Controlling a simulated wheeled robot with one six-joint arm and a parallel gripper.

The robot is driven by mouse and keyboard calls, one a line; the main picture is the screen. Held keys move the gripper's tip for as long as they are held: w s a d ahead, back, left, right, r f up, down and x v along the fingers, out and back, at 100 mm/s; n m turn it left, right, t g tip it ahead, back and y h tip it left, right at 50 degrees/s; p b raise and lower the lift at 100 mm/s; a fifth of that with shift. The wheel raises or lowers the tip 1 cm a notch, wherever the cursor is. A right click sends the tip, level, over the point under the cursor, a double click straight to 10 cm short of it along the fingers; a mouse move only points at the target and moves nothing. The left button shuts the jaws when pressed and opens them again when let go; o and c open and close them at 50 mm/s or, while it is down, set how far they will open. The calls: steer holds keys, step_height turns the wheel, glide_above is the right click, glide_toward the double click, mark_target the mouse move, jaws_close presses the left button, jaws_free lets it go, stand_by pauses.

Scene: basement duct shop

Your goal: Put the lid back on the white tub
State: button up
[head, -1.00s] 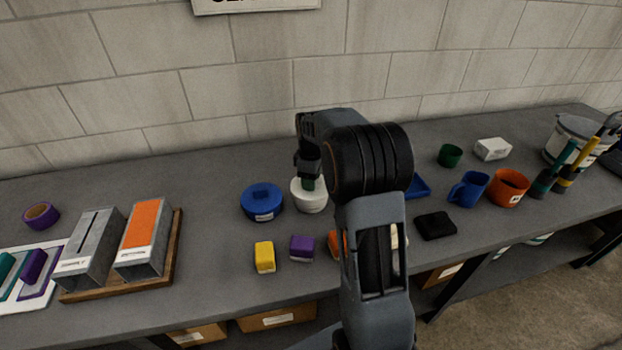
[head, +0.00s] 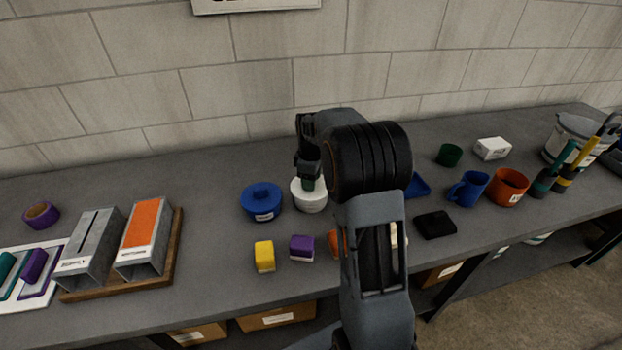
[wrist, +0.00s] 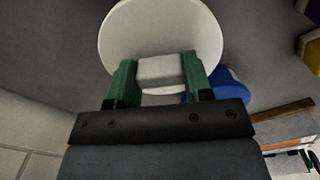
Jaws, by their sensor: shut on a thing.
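The white tub (head: 309,201) stands on the grey bench, right of a blue lidded tub (head: 261,203). My gripper (head: 308,184) is directly above the white tub, pointing down. In the wrist view, its green fingers (wrist: 158,75) are shut on the pale block-shaped knob of the white lid (wrist: 160,25). The lid is a round white disc below the fingers. In the head view the lid appears at the top of the tub; I cannot tell whether it is fully seated, as the gripper partly hides it.
A yellow block (head: 264,256) and a purple block (head: 302,248) lie in front of the tubs. A blue mug (head: 468,190), an orange mug (head: 507,187) and a black item (head: 435,225) are to the right. A wooden tray (head: 172,262) with two metal ducts is at left.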

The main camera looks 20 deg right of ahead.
steer(key=o, duration=1)
steer(key=shift+c, duration=0.2)
steer(key=shift+o, duration=0.4)
steer(key=o, duration=0.4)
steer(key=shift+r, duration=0.15)
steer(key=shift+r+p, duration=2.8)
steer(key=shift+r, duration=0.55)
jaws_close()
